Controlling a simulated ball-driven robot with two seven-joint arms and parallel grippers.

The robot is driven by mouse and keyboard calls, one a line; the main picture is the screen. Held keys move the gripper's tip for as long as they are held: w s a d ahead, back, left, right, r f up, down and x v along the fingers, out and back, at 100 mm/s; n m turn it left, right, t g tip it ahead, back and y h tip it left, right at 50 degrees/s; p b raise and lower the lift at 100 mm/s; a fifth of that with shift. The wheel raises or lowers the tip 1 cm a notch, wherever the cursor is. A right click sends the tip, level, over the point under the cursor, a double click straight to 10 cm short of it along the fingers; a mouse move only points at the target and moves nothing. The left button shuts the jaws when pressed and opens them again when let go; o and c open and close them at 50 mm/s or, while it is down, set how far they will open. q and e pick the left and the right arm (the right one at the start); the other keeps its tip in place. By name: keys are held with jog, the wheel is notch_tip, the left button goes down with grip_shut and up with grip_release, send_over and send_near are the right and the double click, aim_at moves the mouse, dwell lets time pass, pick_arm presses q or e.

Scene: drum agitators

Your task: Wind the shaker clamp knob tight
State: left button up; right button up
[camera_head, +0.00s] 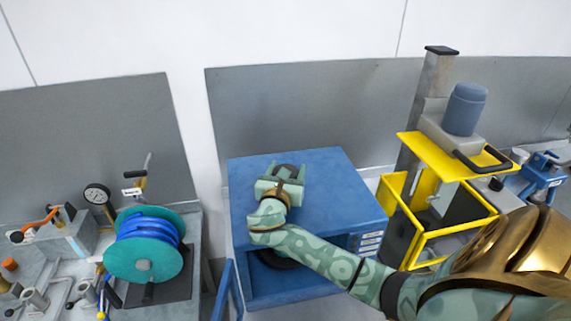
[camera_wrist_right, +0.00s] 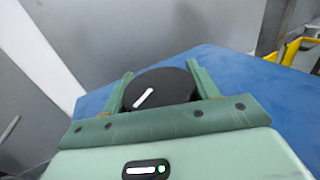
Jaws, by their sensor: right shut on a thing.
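The clamp knob (camera_wrist_right: 163,86) is a black round knob with a white line on its top. It sits on top of the blue shaker housing (camera_head: 335,187). My right gripper (camera_head: 284,176) is over the housing's top, with one finger on each side of the knob, shut on it. In the right wrist view the fingers of the right gripper (camera_wrist_right: 160,92) flank the knob, and the white line slants up to the right. In the head view the gripper partly hides the knob. The housing's front opening is partly hidden by my right arm. My left gripper is not in view.
A teal reel with blue hose (camera_head: 145,258) stands on the left bench, near a pressure gauge (camera_head: 96,194). A yellow frame machine with a blue-grey motor (camera_head: 464,109) stands to the right of the housing. A grey back panel (camera_head: 310,110) rises behind.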

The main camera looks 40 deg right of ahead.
jog(key=shift+m+g+h, duration=0.7)
jog(key=shift+m+g, duration=0.2)
jog(key=shift+g, duration=0.3)
jog(key=m+g, duration=0.1)
jog(key=g+h, duration=0.1)
jog(key=shift+s+d+m+g+b, duration=0.1)
jog(key=shift+s+m+g+b, duration=0.1)
jog(key=shift+m+g+b, duration=0.15)
jog(key=m+g, duration=0.1)
jog(key=g, duration=0.1)
jog(key=m+g+h+b, duration=0.1)
jog(key=shift+s+m+g, duration=0.2)
jog(key=shift+m+g, duration=0.05)
jog(key=shift+g, duration=0.1)
jog(key=shift+m+g+b, duration=0.5)
jog(key=shift+g+b, duration=0.05)
jog(key=shift+g, duration=0.15)
jog(key=shift+s+d+r, duration=0.1)
jog(key=o, duration=0.9)
jog(key=shift+c, duration=0.2)
jog(key=shift+o, duration=0.5)
